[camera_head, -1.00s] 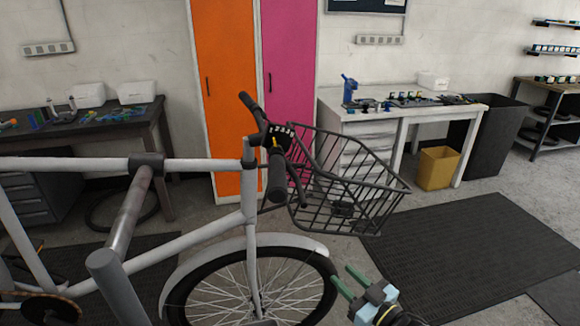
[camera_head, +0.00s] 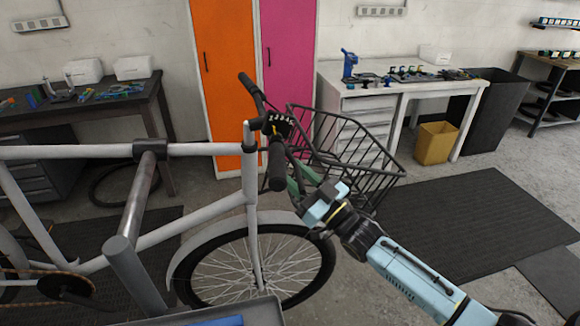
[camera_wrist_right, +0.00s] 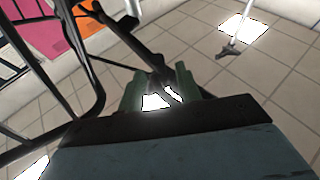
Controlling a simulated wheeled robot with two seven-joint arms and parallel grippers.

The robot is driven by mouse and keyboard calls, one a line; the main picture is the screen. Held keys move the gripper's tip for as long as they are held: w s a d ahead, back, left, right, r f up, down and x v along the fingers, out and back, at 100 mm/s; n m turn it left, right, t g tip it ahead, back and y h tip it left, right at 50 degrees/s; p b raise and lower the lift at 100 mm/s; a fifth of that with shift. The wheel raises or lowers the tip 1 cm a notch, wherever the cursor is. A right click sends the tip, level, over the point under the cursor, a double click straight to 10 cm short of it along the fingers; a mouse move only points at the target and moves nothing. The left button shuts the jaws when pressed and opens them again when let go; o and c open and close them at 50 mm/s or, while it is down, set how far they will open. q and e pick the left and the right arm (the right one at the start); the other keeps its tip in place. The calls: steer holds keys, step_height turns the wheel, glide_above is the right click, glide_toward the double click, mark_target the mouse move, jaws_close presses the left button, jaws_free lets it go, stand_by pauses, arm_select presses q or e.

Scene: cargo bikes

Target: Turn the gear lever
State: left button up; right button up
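The dark gear lever unit (camera_head: 278,124), with pale markings, sits on the bicycle's handlebar beside the near black grip (camera_head: 277,168). My right gripper (camera_head: 300,180) is just right of this grip and below the unit, by the basket's near side. In the right wrist view its two green fingers (camera_wrist_right: 159,90) are spread apart. A dark bar (camera_wrist_right: 140,48) of the handlebar area runs toward the space between them; I cannot tell whether they touch it. The grip partly hides the fingertips in the head view. My left gripper is not in view.
The black wire basket (camera_head: 365,165) is close beside my right gripper. The white bicycle frame (camera_head: 190,212) fills the left. A white workbench (camera_head: 415,90), a yellow bin (camera_head: 436,143) and a dark mat (camera_head: 470,225) lie to the right, with open floor around.

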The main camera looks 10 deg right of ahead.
steer(key=shift+x, duration=1)
jaws_close()
